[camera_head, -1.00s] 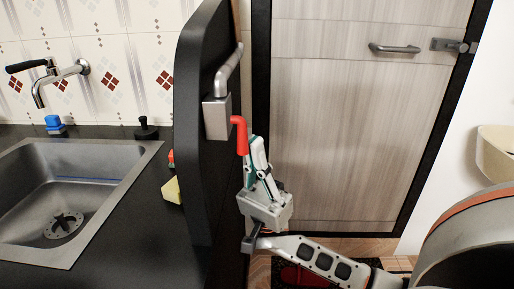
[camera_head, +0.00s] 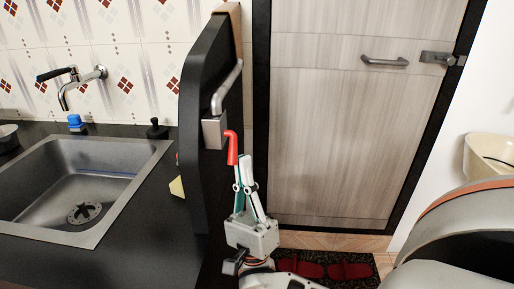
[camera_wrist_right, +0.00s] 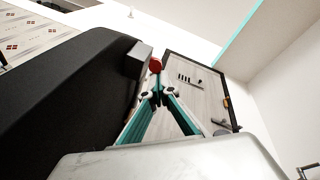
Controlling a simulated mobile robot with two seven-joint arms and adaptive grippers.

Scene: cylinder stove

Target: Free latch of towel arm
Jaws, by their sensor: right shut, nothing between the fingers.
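The towel arm (camera_head: 228,88) is a silver bent bar on the side of the dark panel, with a grey block (camera_head: 214,132) at its lower end. A red hooked latch (camera_head: 233,150) comes out of the block and hangs down. My right gripper (camera_head: 243,186) is shut and empty, pointing up just below the latch. In the right wrist view, the red latch end (camera_wrist_right: 155,65) shows just beyond the closed fingertips (camera_wrist_right: 159,92); I cannot tell whether they touch. My left gripper is not in view.
The dark panel (camera_head: 205,110) stands close left of my right gripper. Beyond it are a sink (camera_head: 75,180) and a faucet (camera_head: 75,88). A wooden door (camera_head: 340,120) is behind, and a dark mat (camera_head: 335,270) lies on the floor. Open space lies right of the gripper.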

